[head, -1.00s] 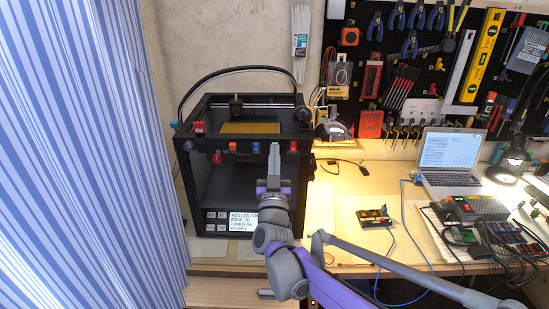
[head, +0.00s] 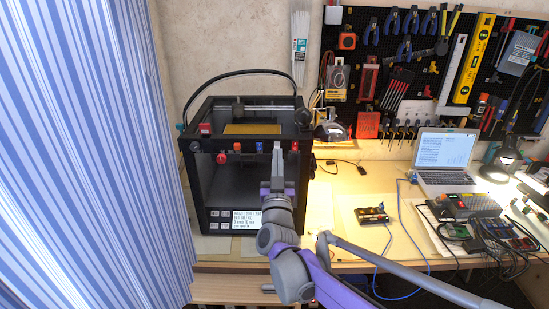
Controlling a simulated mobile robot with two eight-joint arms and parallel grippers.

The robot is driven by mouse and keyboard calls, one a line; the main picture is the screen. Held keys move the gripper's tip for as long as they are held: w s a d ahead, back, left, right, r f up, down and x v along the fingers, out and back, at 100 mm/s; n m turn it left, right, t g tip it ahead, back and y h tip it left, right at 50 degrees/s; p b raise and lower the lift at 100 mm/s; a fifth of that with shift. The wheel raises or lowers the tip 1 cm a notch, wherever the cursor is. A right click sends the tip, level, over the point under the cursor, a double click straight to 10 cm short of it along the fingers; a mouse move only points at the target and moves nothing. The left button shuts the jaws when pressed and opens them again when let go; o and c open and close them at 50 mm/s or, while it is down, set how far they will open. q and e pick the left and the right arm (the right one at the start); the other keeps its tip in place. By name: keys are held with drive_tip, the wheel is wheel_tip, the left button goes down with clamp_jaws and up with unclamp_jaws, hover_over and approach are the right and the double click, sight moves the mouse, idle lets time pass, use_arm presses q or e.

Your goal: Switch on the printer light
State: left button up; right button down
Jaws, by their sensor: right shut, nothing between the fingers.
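The printer (head: 190,185) is a black box-shaped 3D printer on the wooden bench, with an open front and a dark inside. Small coloured parts sit along its top front bar: a red one (head: 205,130), an orange one (head: 237,147), a blue one (head: 259,147) and a red one (head: 294,146). I cannot tell which of them is the light switch. My right gripper (head: 277,147) is shut and empty, pointing up at the front bar between the blue and right red parts. I cannot tell whether it touches the bar. My left gripper is out of view.
A blue-striped curtain (head: 90,160) hangs close on the left. To the right, the bench holds a small button box (head: 372,215), a laptop (head: 446,160), a power unit (head: 452,206) and loose cables. A tool pegboard (head: 400,70) is behind. Some bench beside the printer is clear.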

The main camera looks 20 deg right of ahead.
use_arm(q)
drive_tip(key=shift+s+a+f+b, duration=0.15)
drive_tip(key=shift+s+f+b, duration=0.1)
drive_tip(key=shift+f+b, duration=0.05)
use_arm(e)
drive_tip(key=s+a, duration=0.3)
drive_tip(key=s, duration=0.7)
drive_tip(key=shift+d, duration=0.1)
drive_tip(key=shift+s, duration=0.1)
drive_tip(key=s+a+f+n+g+y+p, duration=0.1)
drive_tip(key=s+a+f+n+g+y, duration=0.1)
drive_tip(key=s+f+n+g+y, duration=0.25)
drive_tip(key=s+a+f+n+g+y+p, duration=0.1)
drive_tip(key=s+a+f+g+y+p, duration=0.1)
drive_tip(key=s+f+g+y, duration=0.45)
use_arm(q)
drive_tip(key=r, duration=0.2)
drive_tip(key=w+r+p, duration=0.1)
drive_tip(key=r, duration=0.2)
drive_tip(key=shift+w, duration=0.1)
use_arm(e)
drive_tip(key=s+d+f+m+g+h, duration=0.1)
drive_tip(key=s+d+f+g+h, duration=0.1)
drive_tip(key=s+f, duration=0.4)
drive_tip(key=s+d+f+m+g+h, duration=0.1)
drive_tip(key=s+d+f+g+h, duration=0.1)
drive_tip(key=s+f, duration=0.4)
drive_tip(key=shift+s+d+g+h, duration=0.4)
drive_tip(key=shift+s+d+h, duration=0.1)
drive_tip(key=shift+s+d, duration=0.65)
